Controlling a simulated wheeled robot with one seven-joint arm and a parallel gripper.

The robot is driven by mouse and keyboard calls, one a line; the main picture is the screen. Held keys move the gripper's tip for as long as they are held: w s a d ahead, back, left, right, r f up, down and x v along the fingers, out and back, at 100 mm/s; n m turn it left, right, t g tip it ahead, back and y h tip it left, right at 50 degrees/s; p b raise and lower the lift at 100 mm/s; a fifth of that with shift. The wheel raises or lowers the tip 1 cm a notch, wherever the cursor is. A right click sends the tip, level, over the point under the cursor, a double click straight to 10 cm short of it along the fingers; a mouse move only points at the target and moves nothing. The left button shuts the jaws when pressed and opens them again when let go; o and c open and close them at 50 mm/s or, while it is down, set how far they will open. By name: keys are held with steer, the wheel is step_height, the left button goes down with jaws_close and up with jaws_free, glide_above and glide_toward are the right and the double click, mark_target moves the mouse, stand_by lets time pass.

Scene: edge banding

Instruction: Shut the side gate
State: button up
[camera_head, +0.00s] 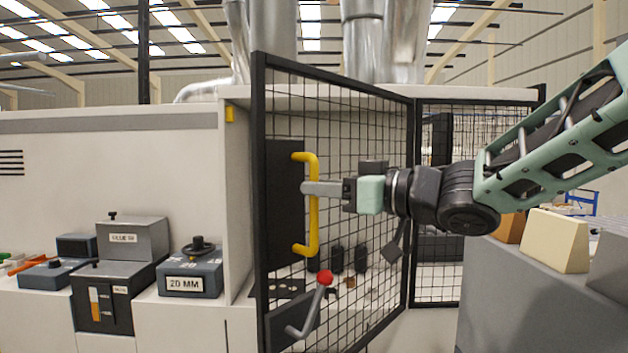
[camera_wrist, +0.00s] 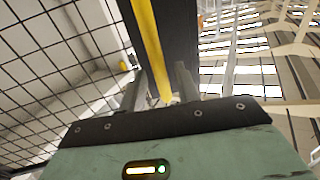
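The side gate (camera_head: 332,85) is a black-framed wire mesh panel, standing swung out at an angle from the machine. A dark plate on it carries a yellow vertical handle (camera_head: 313,232), which also shows in the wrist view (camera_wrist: 148,38). My gripper (camera_head: 306,188) reaches the handle from the right, at about its mid-height. In the wrist view my gripper (camera_wrist: 161,82) has its two fingers apart, one on each side of the yellow bar, with narrow gaps visible. The fingers hide a short part of the bar in the head view.
A lever with a red knob (camera_head: 325,278) sits low near the gate. Grey control boxes, one labelled 20 MM (camera_head: 185,284), stand on the ledge at left. Another mesh panel (camera_head: 478,105) is behind at right. A grey block with tan pieces (camera_head: 555,241) is at lower right.

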steer(key=shift+x, duration=1.1)
jaws_close()
steer(key=shift+w+a, duration=0.1)
